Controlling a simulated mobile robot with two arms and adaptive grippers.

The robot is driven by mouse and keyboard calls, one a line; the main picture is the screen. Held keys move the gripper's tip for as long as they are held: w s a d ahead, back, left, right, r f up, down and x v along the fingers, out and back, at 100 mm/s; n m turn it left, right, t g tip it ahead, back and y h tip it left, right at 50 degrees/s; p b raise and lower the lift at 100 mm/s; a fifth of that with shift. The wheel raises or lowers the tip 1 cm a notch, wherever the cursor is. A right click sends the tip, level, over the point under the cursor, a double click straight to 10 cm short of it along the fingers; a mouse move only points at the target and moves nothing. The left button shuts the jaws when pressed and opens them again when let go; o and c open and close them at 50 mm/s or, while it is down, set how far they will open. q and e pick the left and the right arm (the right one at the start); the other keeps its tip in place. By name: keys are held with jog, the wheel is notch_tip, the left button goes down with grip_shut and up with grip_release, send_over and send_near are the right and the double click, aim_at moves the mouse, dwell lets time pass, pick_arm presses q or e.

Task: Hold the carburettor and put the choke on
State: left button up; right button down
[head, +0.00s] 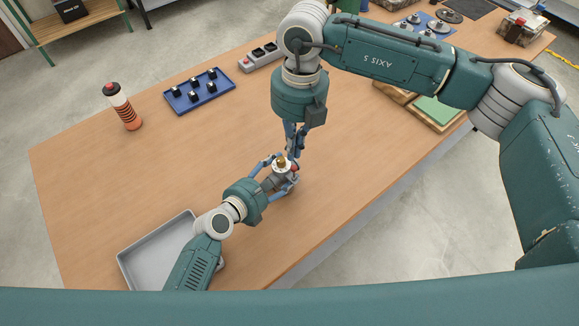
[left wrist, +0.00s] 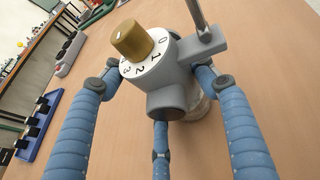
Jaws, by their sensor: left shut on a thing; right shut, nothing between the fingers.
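The carburettor (head: 280,176) is a grey body with a brass knob on a white numbered dial, seen close in the left wrist view (left wrist: 167,92). My left gripper (head: 279,177) is shut around it, with blue fingers on its sides, and holds it over the table. A metal rod (left wrist: 198,22) stands up from its side and leaves the top of the left wrist view. A small red piece (head: 296,167) shows beside the knob in the head view; it may be the rod's end. My right gripper (head: 293,150) is shut and empty, pointing down just behind the carburettor. Contact is unclear.
A grey empty tray (head: 133,262) lies at the front left. Much of the wooden table (head: 90,190) is clear.

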jog(key=s+a+f+m+g+y, duration=0.2)
jog(key=s+f+m+g+y, duration=0.4)
jog(key=m, duration=0.5)
jog(key=w+d+f+m+t+y, duration=0.2)
jog(key=w+d+m+t+y, duration=0.2)
jog(key=m, duration=1)
jog(key=w+d+f+m+t+y, duration=0.2)
jog(key=w+d+m+t+y, duration=0.3)
jog(key=d+m+t, duration=0.4)
jog(key=d+m, duration=0.1)
jog(key=m, duration=0.4)
jog(key=shift+w+d+f+m+t, duration=0.2)
jog(key=shift+d+f+m+t, duration=0.1)
jog(key=shift+d, duration=0.1)
